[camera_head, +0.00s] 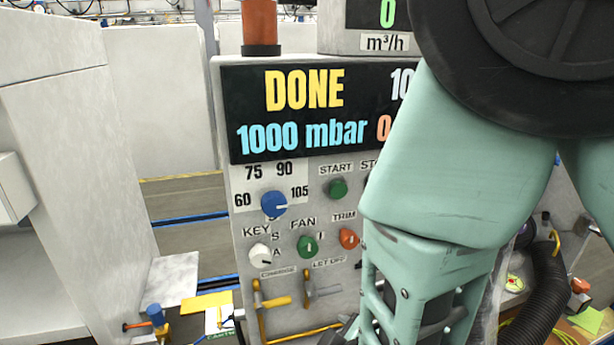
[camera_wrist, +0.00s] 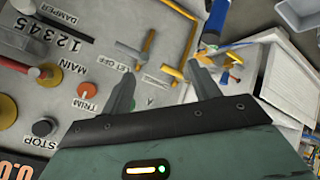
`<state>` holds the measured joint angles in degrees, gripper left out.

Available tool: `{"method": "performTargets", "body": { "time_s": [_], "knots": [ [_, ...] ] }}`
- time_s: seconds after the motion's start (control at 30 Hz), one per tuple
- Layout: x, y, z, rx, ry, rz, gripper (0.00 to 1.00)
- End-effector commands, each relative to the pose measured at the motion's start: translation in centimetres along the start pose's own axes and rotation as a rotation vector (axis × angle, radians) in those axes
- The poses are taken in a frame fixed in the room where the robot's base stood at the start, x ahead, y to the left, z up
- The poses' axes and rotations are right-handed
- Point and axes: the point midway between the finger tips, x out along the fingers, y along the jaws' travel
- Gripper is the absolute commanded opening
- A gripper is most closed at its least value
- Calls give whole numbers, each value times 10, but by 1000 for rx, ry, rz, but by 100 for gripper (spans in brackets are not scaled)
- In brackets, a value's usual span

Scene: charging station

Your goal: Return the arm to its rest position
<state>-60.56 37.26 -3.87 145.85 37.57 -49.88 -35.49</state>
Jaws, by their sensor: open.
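My gripper (camera_wrist: 164,90) shows in the wrist view with its two fingers apart and nothing between them. It is in front of the lower part of the control panel, near the yellow and grey lever handles (camera_wrist: 150,50). I cannot tell whether a finger touches a lever. In the head view my green arm covers the right part of the panel (camera_head: 240,200), and the fingers are mostly hidden behind it. The panel display (camera_head: 304,90) reads DONE and 1000 mbar.
The panel carries a blue knob (camera_head: 273,204), a green START button (camera_head: 338,188), a white key knob (camera_head: 260,256) and the levers (camera_head: 270,305). A black hose (camera_head: 540,295) is at the right.

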Motion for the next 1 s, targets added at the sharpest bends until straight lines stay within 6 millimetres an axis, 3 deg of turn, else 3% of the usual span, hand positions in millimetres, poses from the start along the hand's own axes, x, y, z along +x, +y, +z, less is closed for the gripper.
{"method": "performTargets", "body": {
  "time_s": [0.1,0.27,0.43,0.6,0.8,1.0],
  "knots": [
    [-19,-10,-6,164,-92,-187,61],
    [-60,-14,-10,290,-226,-392,61],
    [-114,-3,0,335,-394,-514,61],
    [-162,18,24,333,-565,-520,61],
    [-190,33,43,326,-682,-483,61],
    [-192,34,45,324,-692,-479,61]
  ]
}}
